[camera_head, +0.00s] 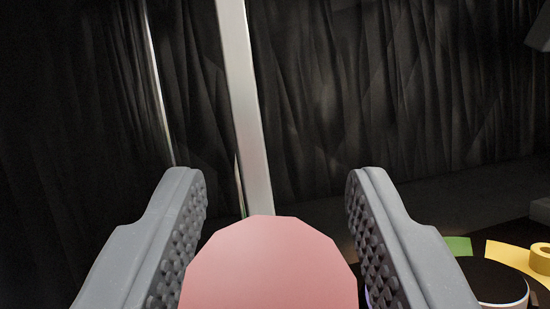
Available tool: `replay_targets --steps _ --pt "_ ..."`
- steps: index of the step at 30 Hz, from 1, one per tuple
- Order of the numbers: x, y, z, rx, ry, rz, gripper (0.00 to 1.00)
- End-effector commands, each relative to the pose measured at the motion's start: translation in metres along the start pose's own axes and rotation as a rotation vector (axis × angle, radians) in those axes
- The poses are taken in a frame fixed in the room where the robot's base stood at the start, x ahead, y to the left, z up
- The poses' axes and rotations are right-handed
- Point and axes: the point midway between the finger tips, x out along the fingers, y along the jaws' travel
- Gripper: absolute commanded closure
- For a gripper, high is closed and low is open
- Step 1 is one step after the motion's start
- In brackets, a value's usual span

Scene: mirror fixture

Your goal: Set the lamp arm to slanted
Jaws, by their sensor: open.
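My gripper (276,196) is open, with its two grey ridged fingers wide apart. A pink rounded, faceted piece (268,265) fills the space between the fingers at the bottom of the view. A gap shows between it and each fingertip. A pale metal bar (243,100) rises from behind the pink piece to the top edge, leaning slightly left. It may be the lamp arm, but I cannot tell for sure. Its lower end is hidden by the pink piece. No lamp head shows.
A thin shiny strip (158,85) stands left of the bar. Dark draped curtains (400,90) fill the back. At the lower right are a black round object (490,280) with a pale rim, yellow pieces (515,257) and a green piece (458,245). A dark object (541,32) juts in at the upper right.

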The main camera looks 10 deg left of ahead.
Motion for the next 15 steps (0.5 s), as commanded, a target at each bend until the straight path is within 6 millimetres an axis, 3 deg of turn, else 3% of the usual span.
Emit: replay_targets --steps 11,12,15 --pt "0.0053 -0.0005 -0.0001 0.000 0.001 0.000 0.57" --pt "0.0053 -0.0005 -0.0001 0.000 0.001 0.000 0.60" --pt "0.0053 -0.0006 0.0001 0.000 0.000 -0.001 0.87"
